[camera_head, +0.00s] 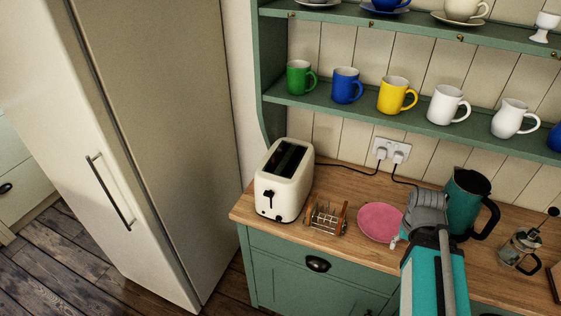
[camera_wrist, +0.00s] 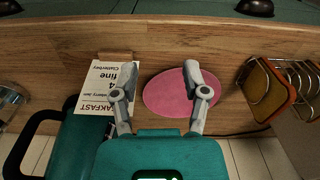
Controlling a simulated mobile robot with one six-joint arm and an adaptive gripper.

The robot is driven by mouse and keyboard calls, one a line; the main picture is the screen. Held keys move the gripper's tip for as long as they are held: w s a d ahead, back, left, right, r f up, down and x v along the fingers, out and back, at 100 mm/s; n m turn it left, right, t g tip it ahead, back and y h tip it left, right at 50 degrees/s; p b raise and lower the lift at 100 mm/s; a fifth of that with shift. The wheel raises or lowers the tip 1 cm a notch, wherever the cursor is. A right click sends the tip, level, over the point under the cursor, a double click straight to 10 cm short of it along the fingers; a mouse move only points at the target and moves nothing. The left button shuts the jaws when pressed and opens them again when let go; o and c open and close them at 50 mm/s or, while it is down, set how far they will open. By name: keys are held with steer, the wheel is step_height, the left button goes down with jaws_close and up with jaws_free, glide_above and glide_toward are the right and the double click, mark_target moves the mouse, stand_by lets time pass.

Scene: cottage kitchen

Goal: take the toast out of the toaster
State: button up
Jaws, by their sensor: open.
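The cream toaster (camera_head: 283,188) stands at the left end of the wooden counter, its dark slots facing up and its lever on the front. I cannot make out any toast in the slots. A toast rack (camera_head: 326,217) with wooden ends and wires stands just right of the toaster; it also shows at the right of the wrist view (camera_wrist: 283,88) and looks empty. My gripper (camera_head: 397,240) is over the counter, well right of the toaster, near the pink plate (camera_head: 380,222). In the wrist view my gripper (camera_wrist: 159,76) is open and empty, with the plate (camera_wrist: 170,97) below it.
A teal kettle (camera_head: 465,203) with a black handle and a cafetiere (camera_head: 519,252) stand at right. Mugs line the green shelf (camera_head: 420,122) above. Cords run to the wall socket (camera_head: 391,151). A tall fridge (camera_head: 165,130) stands left.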

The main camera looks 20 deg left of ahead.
steer(key=t+h+p, duration=0.1)
steer(key=t+p, duration=0.1)
steer(key=t, duration=1.2)
glide_toward(272, 159)
steer(key=s+r, duration=0.2)
steer(key=s, duration=0.1)
steer(key=shift+w+a+f+m, duration=0.1)
steer(key=shift+w+a+m, duration=0.05)
steer(key=shift+m, duration=0.25)
steer(key=shift+w+g, duration=0.1)
steer(key=shift+g, duration=0.2)
steer(key=b+x, duration=0.3)
steer(key=x, duration=0.4)
steer(key=shift+f, duration=0.2)
steer(key=shift+w+f, duration=0.15)
steer(key=shift+w, duration=0.5)
